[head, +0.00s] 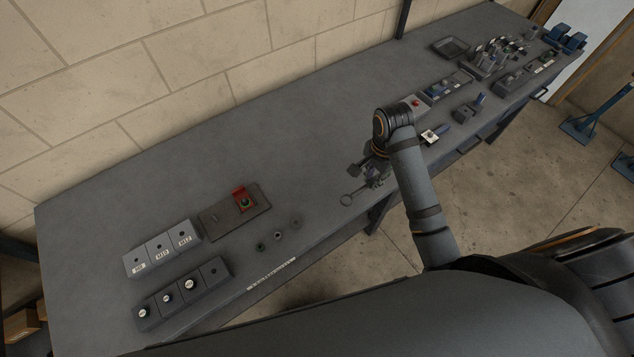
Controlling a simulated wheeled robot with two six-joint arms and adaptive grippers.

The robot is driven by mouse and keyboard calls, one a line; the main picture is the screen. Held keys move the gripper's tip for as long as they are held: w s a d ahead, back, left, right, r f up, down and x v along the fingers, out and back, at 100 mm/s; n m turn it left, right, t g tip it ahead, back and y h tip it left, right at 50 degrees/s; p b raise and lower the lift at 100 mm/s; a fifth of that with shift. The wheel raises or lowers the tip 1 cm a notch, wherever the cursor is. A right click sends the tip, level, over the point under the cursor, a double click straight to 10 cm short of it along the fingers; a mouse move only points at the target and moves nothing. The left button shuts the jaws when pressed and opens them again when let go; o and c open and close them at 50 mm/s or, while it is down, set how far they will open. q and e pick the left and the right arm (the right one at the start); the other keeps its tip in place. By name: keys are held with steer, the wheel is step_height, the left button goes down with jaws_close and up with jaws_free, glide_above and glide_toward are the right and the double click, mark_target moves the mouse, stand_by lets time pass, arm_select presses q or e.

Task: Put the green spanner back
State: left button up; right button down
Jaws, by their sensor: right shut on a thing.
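A spanner (354,195) shows its grey ring end, sticking out to the lower left of my right gripper (374,178). My right gripper is shut on it near the front edge of the bench. The rest of the spanner is hidden by the gripper and wrist, and I see no green on the part that shows. I cannot tell whether it touches the bench top. My left gripper is not in view.
The long grey bench (215,150) has a wide clear stretch in its middle. Labelled blocks (162,249), a row of knobbed blocks (180,292) and a plate with a red bracket (242,198) stand at the left. Blue-handled items and fixtures (490,60) crowd the far right.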

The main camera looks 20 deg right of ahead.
steer(key=w+a+f+b, duration=0.1)
steer(key=a+f+b, duration=0.1)
steer(key=a, duration=0.1)
glide_above(325, 190)
steer(key=f, duration=0.6)
steer(key=shift+s+d+p, duration=0.25)
steer(key=shift+d+p, duration=0.05)
steer(key=shift+w+a+f, duration=0.1)
steer(key=shift+w+f, duration=0.05)
steer(key=shift+f, duration=0.45)
steer(key=f, duration=0.2)
steer(key=shift+w+a+f, duration=0.15)
steer(key=shift+a+f, duration=0.15)
steer(key=shift+f, duration=0.4)
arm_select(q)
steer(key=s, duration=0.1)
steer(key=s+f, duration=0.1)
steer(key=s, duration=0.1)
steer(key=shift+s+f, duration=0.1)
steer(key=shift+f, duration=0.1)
arm_select(e)
steer(key=shift+f, duration=0.1)
